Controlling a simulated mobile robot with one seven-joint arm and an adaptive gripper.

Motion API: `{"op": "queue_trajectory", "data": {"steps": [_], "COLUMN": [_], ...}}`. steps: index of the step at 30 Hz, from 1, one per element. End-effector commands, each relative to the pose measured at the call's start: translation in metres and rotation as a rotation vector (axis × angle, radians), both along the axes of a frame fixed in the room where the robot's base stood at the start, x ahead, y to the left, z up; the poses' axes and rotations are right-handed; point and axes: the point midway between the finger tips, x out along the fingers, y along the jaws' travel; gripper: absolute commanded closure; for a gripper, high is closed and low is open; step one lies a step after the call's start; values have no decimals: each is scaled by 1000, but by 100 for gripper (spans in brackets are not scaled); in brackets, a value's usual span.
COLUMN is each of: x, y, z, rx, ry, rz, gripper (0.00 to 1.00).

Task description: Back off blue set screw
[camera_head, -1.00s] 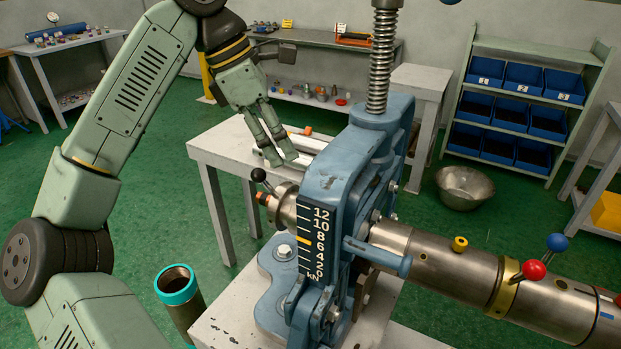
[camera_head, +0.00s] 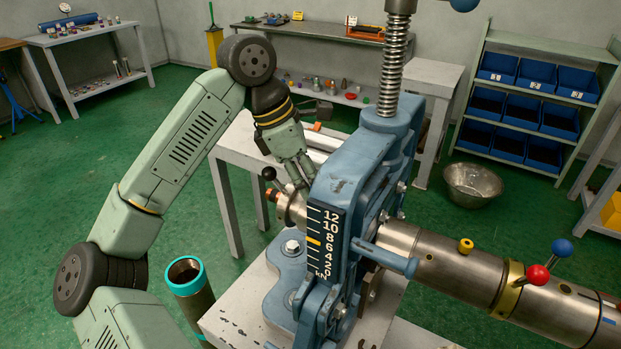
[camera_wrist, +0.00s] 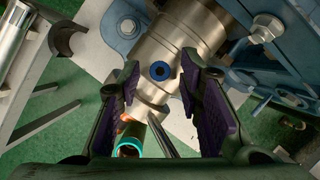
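The blue set screw (camera_wrist: 160,71) shows in the wrist view as a blue ring with a dark socket, set in the steel collar (camera_wrist: 172,45) of the pipe fitting. My gripper (camera_wrist: 162,85) is open, with its purple-padded fingers on either side of the screw in that view. I cannot tell how far the fingertips are from it. In the head view my gripper (camera_head: 300,180) points down over the steel fitting (camera_head: 292,208) left of the blue vise (camera_head: 345,190). The screw is hidden there.
The blue vise stands close at the gripper's right, with a bolt (camera_wrist: 265,27) near it. A steel pipe (camera_head: 420,252) with red (camera_head: 538,274) and blue (camera_head: 562,249) knobs runs right. A teal-rimmed tube (camera_head: 187,275) stands at lower left. A black-knobbed lever (camera_head: 269,174) is near the fingers.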

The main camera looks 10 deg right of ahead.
Motion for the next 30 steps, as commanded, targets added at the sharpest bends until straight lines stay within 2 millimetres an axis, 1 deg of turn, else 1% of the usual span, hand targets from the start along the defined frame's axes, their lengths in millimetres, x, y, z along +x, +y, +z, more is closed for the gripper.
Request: {"op": "queue_trajectory", "data": {"steps": [1, 12, 14, 23, 30], "x": [0, 0, 0, 0, -1], "y": [0, 0, 0, 0, 1], "z": [0, 0, 0, 0, -2], "rx": [0, 0, 0, 0, 3], "ry": [0, 0, 0, 0, -1], "rz": [0, 0, 0, 3, 69], "gripper": [72, 97, 100, 100, 100]}}
